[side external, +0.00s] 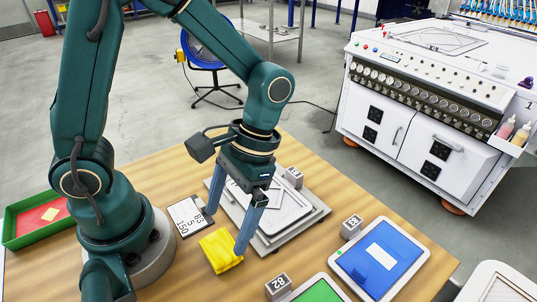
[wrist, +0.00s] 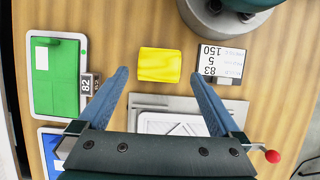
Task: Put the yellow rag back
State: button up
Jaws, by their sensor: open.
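The yellow rag (side external: 219,251) is a small folded block lying on the wooden table near my base. In the wrist view the rag (wrist: 160,65) lies between my two spread fingertips, with a gap on each side. My gripper (side external: 225,234) is open and empty, pointing down over the rag. It also shows in the wrist view (wrist: 159,73). One finger overlaps the rag's right edge in the side view. I cannot tell how far the tips are above the table.
A white card with numbers (side external: 187,216) lies beside the rag. A grey plate with a framed screen (side external: 316,211) is behind it. Blue (side external: 350,262) and green (wrist: 55,85) panels have numbered grey blocks beside them. A green tray with a red inside (side external: 14,243) stands at left.

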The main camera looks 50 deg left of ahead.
jog(key=w+a+r+t, duration=0.1)
jog(key=a+r+t, duration=0.4)
jog(key=r+t, duration=0.5)
dwell(0.6)
jog(key=shift+r, duration=0.1)
dwell(0.6)
